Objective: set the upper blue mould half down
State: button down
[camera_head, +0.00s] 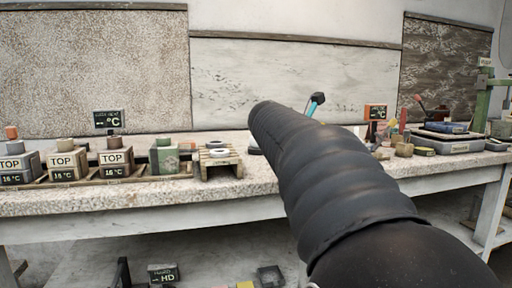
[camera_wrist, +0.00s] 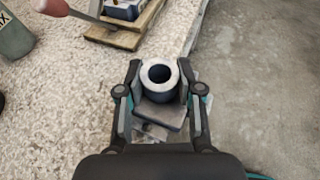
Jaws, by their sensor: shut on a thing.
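In the wrist view my gripper (camera_wrist: 158,88) is shut on the upper blue mould half (camera_wrist: 157,97), with one finger on each side of it. Its pale round neck with a dark hole faces the camera, and a dark squarish plate shows below the neck. Its underside is hidden, so I cannot tell whether it touches anything. Another blue block with a pale top (camera_wrist: 122,8), cut off by the top edge, sits on a wooden pallet (camera_wrist: 128,38). In the head view my arm hides the gripper and the held mould half.
The speckled bench top (camera_wrist: 62,110) ends just right of the gripper, with grey floor beyond. A red-handled tool (camera_wrist: 53,7) and a green object (camera_wrist: 14,36) are at upper left. In the head view, several TOP boxes (camera_head: 116,160) and a wooden stand (camera_head: 222,171) line the bench.

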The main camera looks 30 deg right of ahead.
jog(key=w+d, duration=0.1)
jog(key=w, duration=0.3)
jog(key=w+d, duration=0.1)
jog(key=w, duration=0.3)
jog(key=w+d+p, duration=0.1)
jog(key=w, duration=0.3)
jog(key=shift+w+d, duration=0.2)
jog(key=shift+w, duration=0.2)
jog(key=shift+w+f, duration=0.15)
jog(key=shift+w, duration=0.15)
jog(key=shift+s+f+b, duration=0.1)
jog(key=shift+f+b, duration=0.3)
jog(key=shift+f, duration=0.2)
jog(key=shift+f, duration=0.15)
jog(key=c, duration=0.7)
grip_release()
jog(key=shift+c, duration=0.2)
